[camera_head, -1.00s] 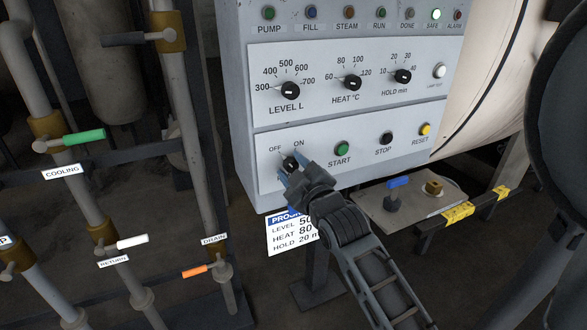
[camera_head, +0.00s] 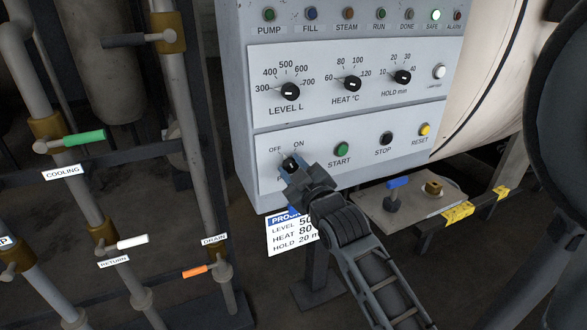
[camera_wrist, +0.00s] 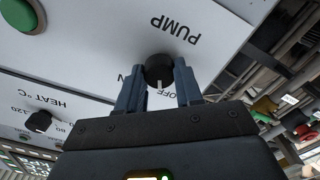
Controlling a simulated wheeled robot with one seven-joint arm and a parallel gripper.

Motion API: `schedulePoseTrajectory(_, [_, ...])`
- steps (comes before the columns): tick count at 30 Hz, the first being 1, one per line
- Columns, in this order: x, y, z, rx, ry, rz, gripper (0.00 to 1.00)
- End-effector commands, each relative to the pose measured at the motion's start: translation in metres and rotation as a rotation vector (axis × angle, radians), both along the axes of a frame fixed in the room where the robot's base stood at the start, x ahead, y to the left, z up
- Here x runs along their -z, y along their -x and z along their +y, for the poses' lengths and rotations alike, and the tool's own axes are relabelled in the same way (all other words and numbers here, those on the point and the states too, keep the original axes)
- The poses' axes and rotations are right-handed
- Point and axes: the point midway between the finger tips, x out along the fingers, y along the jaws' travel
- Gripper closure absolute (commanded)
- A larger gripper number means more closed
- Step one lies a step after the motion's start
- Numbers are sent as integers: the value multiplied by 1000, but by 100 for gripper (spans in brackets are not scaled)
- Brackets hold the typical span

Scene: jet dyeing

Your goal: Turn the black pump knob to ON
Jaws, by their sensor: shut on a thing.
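The black pump knob (camera_head: 290,164) sits on the lower panel, below and between the OFF and ON labels. In the wrist view the knob (camera_wrist: 159,70) is between the two blue-grey fingers of my gripper (camera_wrist: 159,88), which is shut on it. That view is upside down. The knob's white mark points down in the picture, to the panel's upper side, near the partly hidden OFF label. The ON label is mostly hidden by a finger. In the head view my gripper (camera_head: 289,168) reaches the knob from the lower right and covers most of the PUMP label.
The START (camera_head: 342,149), STOP (camera_head: 386,138) and RESET (camera_head: 425,129) buttons are right of the knob. Three dials, including LEVEL (camera_head: 290,91), are above. The PUMP lamp (camera_head: 268,14) is dark and the SAFE lamp (camera_head: 436,14) is lit. Valve pipes stand left.

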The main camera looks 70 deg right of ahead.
Motion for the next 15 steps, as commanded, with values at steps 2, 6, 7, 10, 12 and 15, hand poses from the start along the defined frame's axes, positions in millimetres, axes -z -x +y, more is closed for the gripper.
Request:
schedulePoseTrajectory(2, [0,0,0,1,-43,-49,95])
schedulePoseTrajectory(6, [-1,0,0,1,-129,-150,95])
schedulePoseTrajectory(7, [-1,0,0,0,-148,-172,95])
schedulePoseTrajectory(10, [-1,1,0,1,-209,-244,95])
schedulePoseTrajectory(12, [-1,1,-1,1,-252,-295,95])
schedulePoseTrajectory(15, [-1,1,-1,1,-314,-367,95])
